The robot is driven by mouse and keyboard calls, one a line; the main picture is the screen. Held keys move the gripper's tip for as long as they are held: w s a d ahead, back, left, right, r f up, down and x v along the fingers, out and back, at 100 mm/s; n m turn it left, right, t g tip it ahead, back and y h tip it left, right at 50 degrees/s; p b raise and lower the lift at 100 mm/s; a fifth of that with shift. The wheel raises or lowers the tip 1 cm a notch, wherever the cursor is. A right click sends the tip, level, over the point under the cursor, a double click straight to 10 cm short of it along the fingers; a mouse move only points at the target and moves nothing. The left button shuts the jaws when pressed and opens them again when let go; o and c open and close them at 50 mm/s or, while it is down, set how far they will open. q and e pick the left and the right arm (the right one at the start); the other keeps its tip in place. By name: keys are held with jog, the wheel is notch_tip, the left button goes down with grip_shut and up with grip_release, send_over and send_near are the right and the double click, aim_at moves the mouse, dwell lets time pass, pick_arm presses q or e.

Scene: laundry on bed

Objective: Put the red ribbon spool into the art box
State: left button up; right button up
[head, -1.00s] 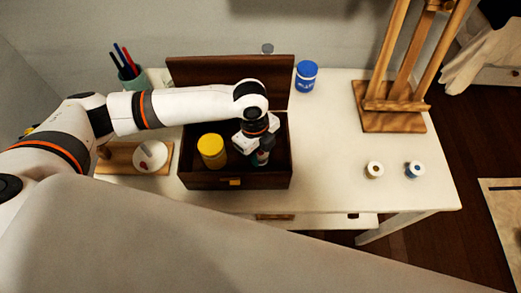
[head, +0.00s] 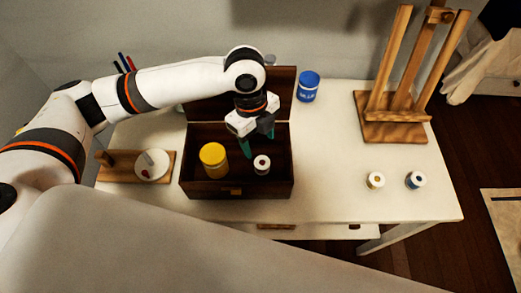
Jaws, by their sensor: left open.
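The art box (head: 213,193) is a dark brown wooden box on the white table, with its lid raised at the back. A small spool (head: 262,165) with a white top and dark centre hole stands upright inside, right of a yellow-lidded jar (head: 213,160). Its ribbon colour is too dark to tell; no clearly red spool shows elsewhere. My left gripper (head: 259,146) is open and empty above the box's back right part, just behind and above this spool, apart from it. My right gripper is out of view.
Two other spools, one yellowish (head: 375,181) and one blue (head: 415,180), stand on the table (head: 335,150) at the right. A blue jar (head: 308,86) and wooden easel (head: 393,130) stand behind. A wooden board with a white disc (head: 152,165) lies left of the box.

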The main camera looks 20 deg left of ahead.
pick_arm(q)
jog(key=r, duration=0.2)
jog(key=shift+w+a+r, duration=0.1)
jog(key=shift+a+r, duration=0.1)
jog(key=shift+r, duration=0.1)
dwell(0.4)
